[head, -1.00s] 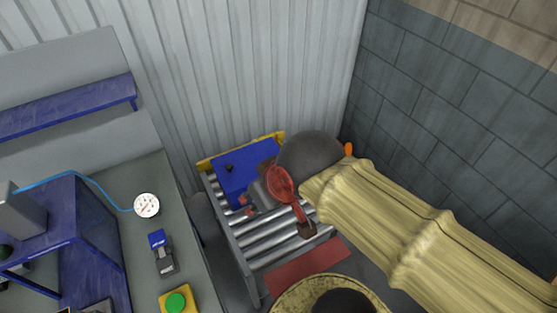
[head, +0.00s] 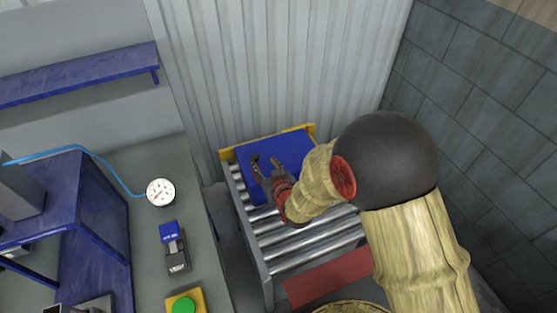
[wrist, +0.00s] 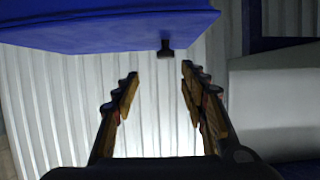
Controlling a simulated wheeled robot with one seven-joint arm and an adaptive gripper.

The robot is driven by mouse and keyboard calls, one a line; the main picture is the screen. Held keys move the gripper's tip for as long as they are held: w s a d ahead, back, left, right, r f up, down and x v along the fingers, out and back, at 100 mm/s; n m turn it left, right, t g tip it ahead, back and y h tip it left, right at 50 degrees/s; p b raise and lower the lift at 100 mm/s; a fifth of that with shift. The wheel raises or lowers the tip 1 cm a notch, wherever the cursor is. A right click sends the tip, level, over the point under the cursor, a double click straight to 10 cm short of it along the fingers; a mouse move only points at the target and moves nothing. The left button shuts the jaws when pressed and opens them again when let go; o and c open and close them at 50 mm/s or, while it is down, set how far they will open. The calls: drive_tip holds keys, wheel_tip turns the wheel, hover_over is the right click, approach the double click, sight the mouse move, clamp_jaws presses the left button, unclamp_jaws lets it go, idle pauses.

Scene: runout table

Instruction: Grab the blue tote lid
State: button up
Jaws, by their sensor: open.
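The blue tote lid (head: 292,145) lies at the far end of the roller table, by the yellow end stop. In the wrist view the lid (wrist: 100,30) fills the top left, with a small dark knob (wrist: 166,50) on it. My gripper (head: 265,162) is over the lid in the head view and hides part of it, including the knob. In the wrist view my gripper (wrist: 160,75) is open and empty, its two fingers apart. The knob shows just beyond the gap between the fingertips, and nothing is held.
The roller table (head: 290,240) has bare rollers in front of the lid. A corrugated wall (head: 270,60) stands close behind and a block wall (head: 480,120) to the right. A bench at left holds a gauge (head: 161,192), a blue-ended device (head: 174,247) and a green button (head: 183,306).

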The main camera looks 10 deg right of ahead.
sight(255, 158)
drive_tip(key=shift+a+f, duration=0.25)
drive_tip(key=shift+f, duration=0.2)
drive_tip(key=shift+w+a+f, duration=0.15)
drive_tip(key=shift+w, duration=0.15)
drive_tip(key=b+x, duration=0.3)
drive_tip(key=x, duration=0.4)
drive_tip(key=shift+s+a, duration=0.1)
drive_tip(key=shift+a, duration=0.1)
drive_tip(key=shift+c, duration=0.9)
clamp_jaws()
